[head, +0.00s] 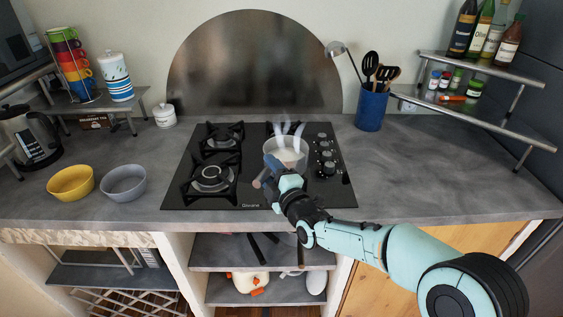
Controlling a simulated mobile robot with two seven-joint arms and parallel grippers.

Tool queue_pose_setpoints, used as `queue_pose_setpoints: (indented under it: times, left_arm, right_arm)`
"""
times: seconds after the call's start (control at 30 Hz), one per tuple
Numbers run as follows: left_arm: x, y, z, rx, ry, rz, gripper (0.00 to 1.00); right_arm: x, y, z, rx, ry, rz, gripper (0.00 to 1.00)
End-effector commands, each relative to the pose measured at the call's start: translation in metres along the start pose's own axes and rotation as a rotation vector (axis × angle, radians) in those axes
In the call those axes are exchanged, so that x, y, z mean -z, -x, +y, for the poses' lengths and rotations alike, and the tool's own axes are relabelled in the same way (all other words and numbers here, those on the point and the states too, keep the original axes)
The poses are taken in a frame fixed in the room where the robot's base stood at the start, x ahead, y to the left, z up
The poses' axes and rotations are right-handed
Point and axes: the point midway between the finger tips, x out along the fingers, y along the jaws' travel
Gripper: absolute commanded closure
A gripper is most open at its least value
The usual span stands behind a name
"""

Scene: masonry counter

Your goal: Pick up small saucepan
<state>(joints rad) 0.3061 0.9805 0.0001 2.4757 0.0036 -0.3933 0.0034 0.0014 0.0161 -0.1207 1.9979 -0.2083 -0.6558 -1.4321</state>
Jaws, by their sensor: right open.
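The small saucepan (289,148) stands on the right side of the black gas hob, with pale contents and white wisps of steam above it. Its near side and handle are partly hidden by my right gripper (268,172). The right gripper is open at the pan's near left edge, around or beside the handle; I cannot tell which, nor whether it touches. My left gripper is not in view.
The black hob (258,192) has a bare burner at left (211,177) and control knobs at right. Yellow (70,183) and grey (123,184) bowls stand left. A blue utensil holder (371,110) stands behind right. The right counter is clear.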

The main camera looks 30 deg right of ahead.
Motion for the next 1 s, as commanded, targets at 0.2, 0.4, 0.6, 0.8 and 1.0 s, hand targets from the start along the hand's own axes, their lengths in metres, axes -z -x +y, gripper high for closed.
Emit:
queue_pose_setpoints:
  times: [0.2,0.4,0.6,0.8,1.0]
  left_arm:
    - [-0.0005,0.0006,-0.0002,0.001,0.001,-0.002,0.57]
    - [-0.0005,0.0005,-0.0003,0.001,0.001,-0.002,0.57]
    - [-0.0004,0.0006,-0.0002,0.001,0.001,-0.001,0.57]
    - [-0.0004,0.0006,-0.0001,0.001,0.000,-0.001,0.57]
    - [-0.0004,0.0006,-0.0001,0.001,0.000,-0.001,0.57]
  right_arm:
    - [0.0001,-0.0074,-0.0003,0.000,0.000,0.000,0.48]
    - [0.0001,-0.0071,-0.0003,0.000,0.000,0.000,0.81]
    - [0.0001,-0.0070,-0.0001,0.000,0.000,0.000,1.00]
    - [0.0001,-0.0070,0.0000,0.000,0.000,0.000,1.00]
    - [0.0001,-0.0069,0.0001,-0.001,0.000,0.000,1.00]
